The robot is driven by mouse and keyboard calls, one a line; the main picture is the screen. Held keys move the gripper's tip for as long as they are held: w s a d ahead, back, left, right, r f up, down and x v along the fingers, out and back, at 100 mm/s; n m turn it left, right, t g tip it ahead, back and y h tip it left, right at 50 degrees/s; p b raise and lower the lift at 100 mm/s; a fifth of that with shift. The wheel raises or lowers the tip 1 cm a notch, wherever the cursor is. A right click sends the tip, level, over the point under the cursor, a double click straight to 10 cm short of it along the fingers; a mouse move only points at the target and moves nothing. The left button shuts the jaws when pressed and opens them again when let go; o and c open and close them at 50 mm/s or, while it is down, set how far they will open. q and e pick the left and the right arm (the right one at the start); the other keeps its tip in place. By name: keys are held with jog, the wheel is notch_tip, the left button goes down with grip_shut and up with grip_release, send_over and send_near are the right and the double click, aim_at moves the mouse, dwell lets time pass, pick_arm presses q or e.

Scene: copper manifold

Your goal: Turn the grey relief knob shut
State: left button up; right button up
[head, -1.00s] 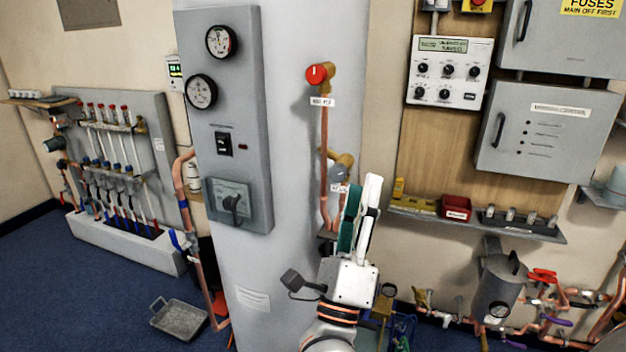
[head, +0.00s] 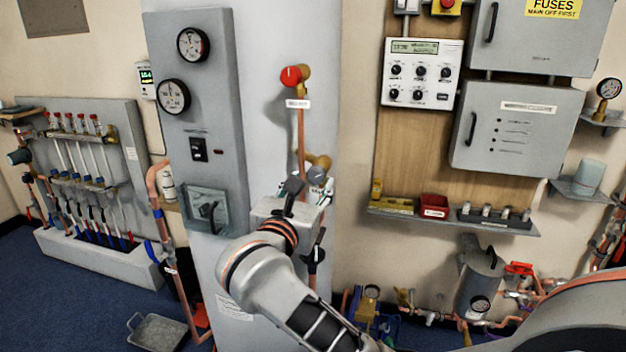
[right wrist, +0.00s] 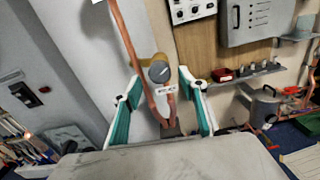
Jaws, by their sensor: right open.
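The grey relief knob (head: 317,174) sits on a brass fitting on the copper pipework, below the red knob (head: 291,76) on the pale column. My right gripper (head: 325,191) is just below the grey knob in the head view, its fingers partly hidden by its own body. In the right wrist view the open fingers (right wrist: 160,87) spread to the left and right of the grey knob (right wrist: 159,72), which shows between them and beyond the palm. I see no contact. A small white label hangs under the knob. My left gripper is not in view.
A grey gauge panel (head: 194,120) stands left of the pipe. A shelf (head: 450,222) with a red bin (head: 433,206) is to the right. Copper pipes run close beside the knob. A metal tray (head: 158,331) lies on the floor.

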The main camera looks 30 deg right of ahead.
aim_at(315, 178)
jog(key=shift+x, duration=1.55)
jog(key=shift+c, duration=0.2)
jog(key=c, duration=1)
jog(key=shift+c, duration=0.2)
